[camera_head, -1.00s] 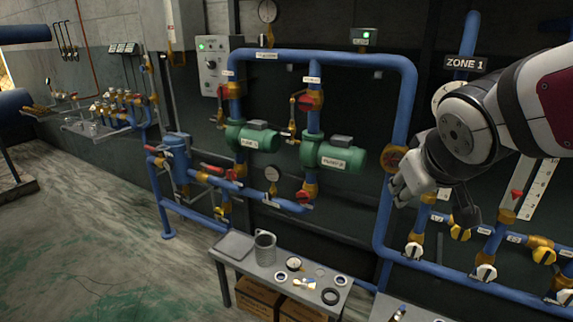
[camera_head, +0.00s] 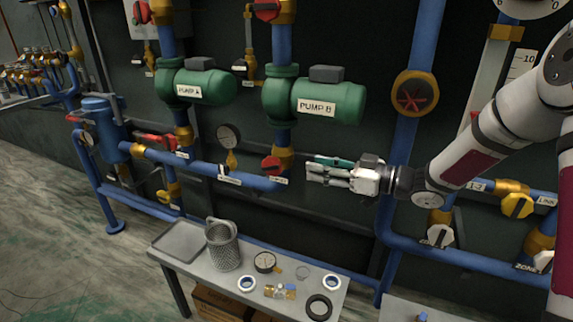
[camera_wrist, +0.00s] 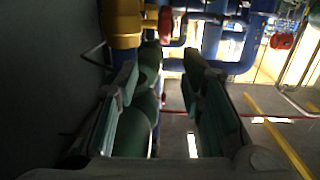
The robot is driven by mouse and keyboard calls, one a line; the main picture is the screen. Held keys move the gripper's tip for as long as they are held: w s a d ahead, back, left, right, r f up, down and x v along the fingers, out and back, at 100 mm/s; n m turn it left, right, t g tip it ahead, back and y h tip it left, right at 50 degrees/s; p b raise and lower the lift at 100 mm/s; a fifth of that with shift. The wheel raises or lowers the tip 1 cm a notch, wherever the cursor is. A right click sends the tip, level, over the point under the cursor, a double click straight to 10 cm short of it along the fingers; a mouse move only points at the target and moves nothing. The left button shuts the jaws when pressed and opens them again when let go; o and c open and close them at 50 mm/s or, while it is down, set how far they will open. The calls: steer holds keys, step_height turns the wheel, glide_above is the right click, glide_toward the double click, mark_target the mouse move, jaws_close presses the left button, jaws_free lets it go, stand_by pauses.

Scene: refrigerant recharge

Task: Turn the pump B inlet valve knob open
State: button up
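The pump B inlet valve has a red knob (camera_head: 272,165) on a brass body (camera_head: 286,156), on the blue pipe below the green pump B (camera_head: 330,103). My gripper (camera_head: 311,169) is to the right of this knob, at about its height, pointing left with a gap between in the picture. In the wrist view its two fingers (camera_wrist: 160,68) are spread with nothing held between them. A brass fitting (camera_wrist: 122,28) and a red part (camera_wrist: 165,20), apparently this valve and knob, show ahead at the top. The knob's exact angle is too small to tell.
Pump A (camera_head: 203,88) and a gauge (camera_head: 229,136) are to the left. A brass fitting with a red wheel (camera_head: 414,94) is on the upright pipe behind my arm. Below stands a bench (camera_head: 205,274) with a mesh cup (camera_head: 223,246) and small parts.

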mark_target(278, 161)
steer(key=shift+g+y, duration=0.3)
steer(key=shift+y, duration=0.2)
steer(key=b+x, duration=0.1)
steer(key=x, duration=0.3)
steer(key=b+x, duration=0.2)
steer(key=x, duration=0.3)
steer(key=f+b+x, duration=0.1)
steer(key=x, duration=0.3)
steer(key=shift+w+a+b, duration=0.1)
steer(key=shift+a+b, duration=0.1)
steer(key=shift+b, duration=0.15)
jaws_close()
